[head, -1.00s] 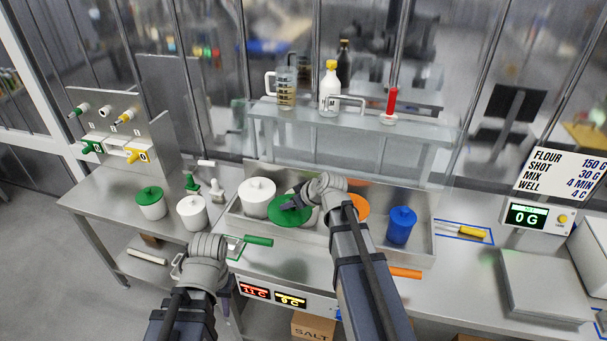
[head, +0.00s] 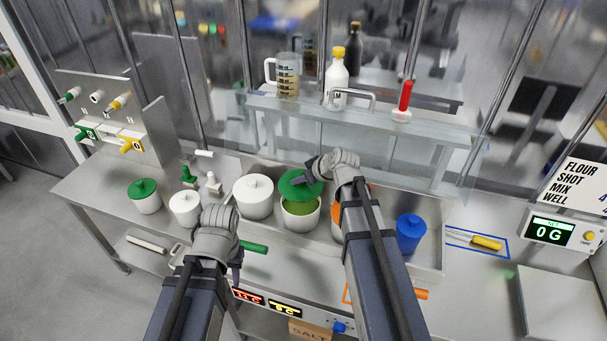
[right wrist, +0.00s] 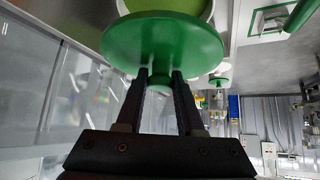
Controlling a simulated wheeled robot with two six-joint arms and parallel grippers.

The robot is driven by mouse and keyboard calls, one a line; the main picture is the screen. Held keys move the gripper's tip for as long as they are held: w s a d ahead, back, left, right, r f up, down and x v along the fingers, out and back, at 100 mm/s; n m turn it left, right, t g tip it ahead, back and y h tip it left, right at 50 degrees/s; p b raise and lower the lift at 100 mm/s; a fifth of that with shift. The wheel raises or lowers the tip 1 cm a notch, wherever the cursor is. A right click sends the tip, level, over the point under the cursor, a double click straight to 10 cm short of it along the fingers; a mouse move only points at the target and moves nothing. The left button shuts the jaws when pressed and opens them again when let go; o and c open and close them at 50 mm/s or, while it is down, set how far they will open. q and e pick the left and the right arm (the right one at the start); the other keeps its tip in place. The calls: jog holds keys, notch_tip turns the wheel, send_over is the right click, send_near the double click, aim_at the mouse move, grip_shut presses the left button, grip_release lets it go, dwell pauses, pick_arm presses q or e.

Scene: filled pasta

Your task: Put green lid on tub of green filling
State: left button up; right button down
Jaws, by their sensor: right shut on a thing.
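The green lid (head: 294,190) is held by its knob in my right gripper (head: 312,173), above the back part of the tub of green filling (head: 300,221). The lid is apart from the tub's rim, and the green filling shows in front of it. In the right wrist view, the fingers (right wrist: 160,88) are shut on the knob of the green lid (right wrist: 160,42), and part of the tub with green filling (right wrist: 185,5) shows beyond it. My left gripper (head: 236,275) hangs at the bench front, its fingers mostly hidden by its wrist.
The tub stands in a metal tray (head: 436,262) between a white-lidded tub (head: 254,200) and an orange item (head: 337,222) partly hidden by my right arm. A blue-lidded tub (head: 410,236) is at right. A glass shelf (head: 400,130) with bottles stands behind.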

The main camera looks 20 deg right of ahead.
jog(key=shift+f, duration=0.15)
notch_tip(320, 180, down, 6)
jog(key=b, duration=0.6)
jog(key=shift+f+b, duration=0.2)
jog(key=shift+b, duration=0.15)
dwell(1.8)
grip_release()
dwell(0.7)
jog(key=shift+r, duration=0.15)
jog(key=shift+r+p, duration=3.4)
jog(key=shift+p, duration=0.15)
